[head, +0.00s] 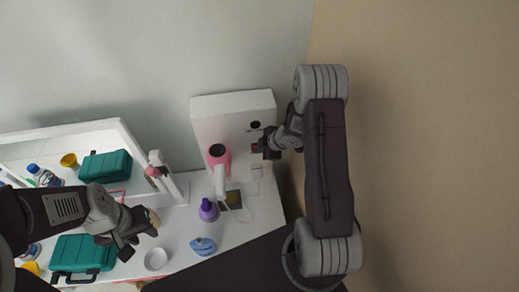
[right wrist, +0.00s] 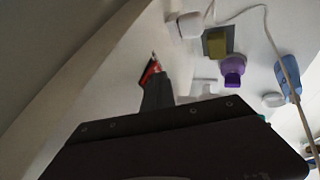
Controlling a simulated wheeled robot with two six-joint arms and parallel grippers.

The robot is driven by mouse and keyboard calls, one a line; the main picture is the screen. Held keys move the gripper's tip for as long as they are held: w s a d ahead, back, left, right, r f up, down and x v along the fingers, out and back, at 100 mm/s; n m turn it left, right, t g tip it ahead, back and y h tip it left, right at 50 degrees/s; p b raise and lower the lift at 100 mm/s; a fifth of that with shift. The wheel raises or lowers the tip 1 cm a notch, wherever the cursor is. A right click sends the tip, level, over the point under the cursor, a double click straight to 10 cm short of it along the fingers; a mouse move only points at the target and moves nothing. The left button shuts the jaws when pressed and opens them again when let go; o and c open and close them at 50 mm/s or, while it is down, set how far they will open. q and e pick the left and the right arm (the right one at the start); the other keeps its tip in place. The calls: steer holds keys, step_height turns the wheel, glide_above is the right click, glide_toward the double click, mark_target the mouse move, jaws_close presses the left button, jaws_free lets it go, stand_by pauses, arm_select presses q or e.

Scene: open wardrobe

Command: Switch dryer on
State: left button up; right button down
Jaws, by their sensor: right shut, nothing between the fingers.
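The pink dryer (head: 219,156) with a white handle stands upright on the white table, in front of a white panel. My right gripper (head: 262,148) is shut and empty, to the right of the dryer and close in front of the panel. A small gap shows between it and the dryer. Its red-marked fingers (right wrist: 151,70) point away in the right wrist view; the dryer is not clearly visible there. My left gripper (head: 143,230) is over the table at lower left; its jaw opening is unclear. I cannot make out the dryer's switch.
The white panel (head: 210,115) has dark sockets (head: 254,125). A purple bottle (head: 209,211), a sponge on a dark tray (head: 232,199), a blue item (head: 203,246) and a white round dish (head: 156,259) stand nearby. A cord crosses the table.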

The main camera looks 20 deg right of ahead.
steer(key=shift+r, duration=0.1)
steer(key=p+v, duration=0.1)
steer(key=v, duration=0.8)
steer(key=a+g+h+p, duration=0.1)
steer(key=s+a+g+h+p, duration=0.1)
steer(key=a, duration=0.1)
steer(key=s+a+n+h+p, duration=0.1)
steer(key=shift+s+a+r+g+h, duration=0.15)
steer(key=shift+a+r+g+h, duration=0.25)
